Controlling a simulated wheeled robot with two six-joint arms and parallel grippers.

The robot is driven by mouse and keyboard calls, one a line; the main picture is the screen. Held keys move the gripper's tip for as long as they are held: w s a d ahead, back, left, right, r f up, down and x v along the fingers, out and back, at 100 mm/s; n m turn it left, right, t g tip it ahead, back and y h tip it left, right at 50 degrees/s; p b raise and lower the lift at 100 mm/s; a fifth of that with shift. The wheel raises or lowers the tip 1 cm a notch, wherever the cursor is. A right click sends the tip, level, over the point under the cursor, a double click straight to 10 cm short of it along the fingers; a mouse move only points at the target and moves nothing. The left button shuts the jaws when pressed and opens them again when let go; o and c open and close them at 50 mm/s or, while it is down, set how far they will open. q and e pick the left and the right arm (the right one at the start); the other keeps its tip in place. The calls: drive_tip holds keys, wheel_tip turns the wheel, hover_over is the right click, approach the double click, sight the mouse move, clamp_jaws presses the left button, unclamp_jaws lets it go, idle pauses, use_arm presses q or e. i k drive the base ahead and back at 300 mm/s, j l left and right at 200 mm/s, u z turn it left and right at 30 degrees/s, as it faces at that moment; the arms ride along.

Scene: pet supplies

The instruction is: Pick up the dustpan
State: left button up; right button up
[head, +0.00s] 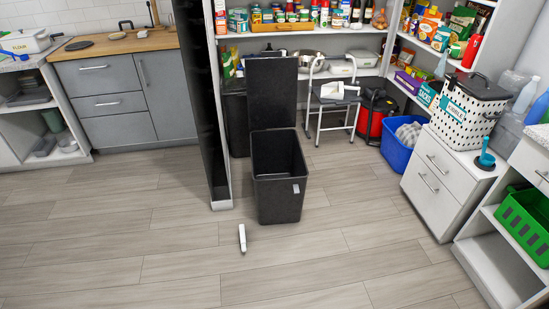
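I cannot clearly make out a dustpan in the head view. A small white, narrow object (242,238) is on the floor in front of an open dark bin (278,200); it is too small to tell what it is. A blue object with an upright handle (487,160) rests on a dark round base on the white drawer cabinet at the right; I cannot tell what it is either. Neither of my grippers is in view.
The pantry behind the bin holds a step stool (334,106), a red canister-like object (378,115) and a blue basket (398,150). A white drawer cabinet (440,182) and a green crate (525,225) are at right. The floor (110,240) at left and front is clear.

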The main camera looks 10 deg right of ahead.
sight(327, 88)
drive_tip(key=i+l+z, duration=0.1)
drive_tip(key=i+l, duration=0.45)
drive_tip(key=i+l+z, duration=0.2)
drive_tip(key=i+l, duration=0.2)
drive_tip(key=i+l+z, duration=0.15)
drive_tip(key=i+l, duration=0.15)
drive_tip(key=i, duration=0.25)
drive_tip(key=i+l+z, duration=0.2)
drive_tip(key=i, duration=0.3)
drive_tip(key=i+l+z, duration=0.2)
drive_tip(key=i, duration=0.35)
